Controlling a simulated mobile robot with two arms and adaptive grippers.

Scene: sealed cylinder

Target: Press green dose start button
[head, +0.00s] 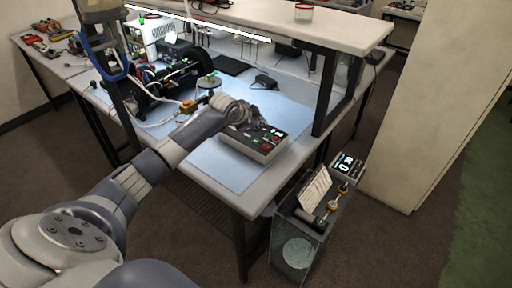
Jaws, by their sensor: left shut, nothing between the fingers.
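A small control box (240,146) with a dark top panel lies on the blue mat (225,173) near the table's front right corner. Its top carries several small controls, red ones among them. Which of them is the green dose start button I cannot tell at this size; my left gripper covers part of the panel. My left gripper (262,125) is shut and empty, over the back part of the box's top. Whether its fingertips touch a button I cannot tell. My right gripper is not in view.
A raised shelf (340,24) on a dark post runs along the table's right and back. A black adapter (264,81) and a machine with cables (165,75) stand behind.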

